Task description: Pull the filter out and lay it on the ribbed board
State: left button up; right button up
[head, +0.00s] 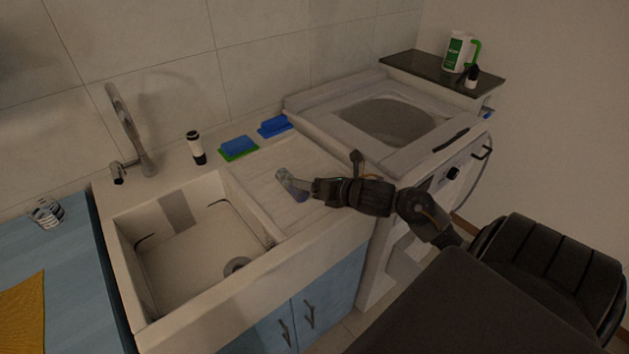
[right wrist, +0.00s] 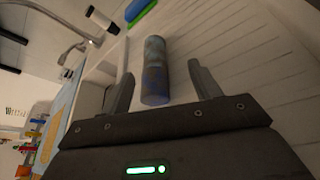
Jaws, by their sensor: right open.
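The filter (head: 291,185), a grey-blue cylinder, is on the ribbed board (head: 262,178) to the right of the sink. In the right wrist view the filter (right wrist: 155,70) lies between and just beyond the two spread fingers. My right gripper (head: 308,188) is open, with its fingers apart from the filter on both sides. The ribs of the board (right wrist: 255,60) also show in the wrist view. My left gripper is not in view.
The sink basin (head: 190,240) lies left of the board.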

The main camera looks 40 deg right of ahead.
jog(key=b+v, duration=0.1)
jog(key=v, duration=1)
jog(key=shift+w, duration=0.1)
dwell(0.4)
